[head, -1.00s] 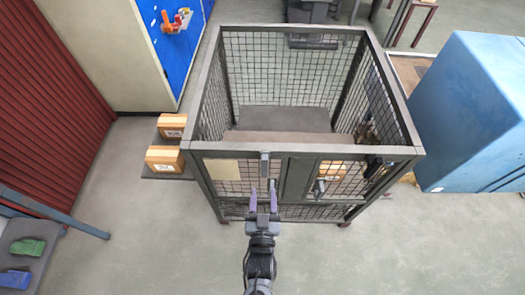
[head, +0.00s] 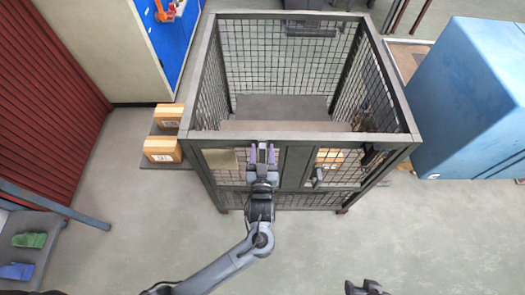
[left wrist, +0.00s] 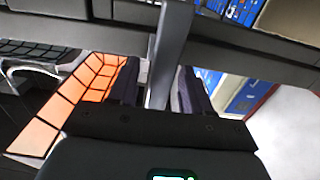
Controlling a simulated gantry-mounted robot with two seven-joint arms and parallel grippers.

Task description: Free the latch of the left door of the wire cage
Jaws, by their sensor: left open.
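The wire cage (head: 330,137) has a dark metal frame and stands in the middle of the head view. Its left door (head: 222,177) has a beige plate and appears closed. My left gripper (head: 263,153) is open at the upper right of this door, its purple fingertips pointing at the front top rail. In the left wrist view a grey upright bar (left wrist: 168,60), which looks like the latch, stands between the two open fingers. I cannot tell whether they touch it. The gripper hides the latch in the head view. My right gripper (head: 366,288) shows partly at the bottom edge, its jaws unclear.
The right door's handle (head: 318,177) sticks out to the right of my left gripper. Cardboard boxes (head: 162,150) stand left of the cage, and a blue cabinet (head: 470,100) stands at the right. The floor in front is clear.

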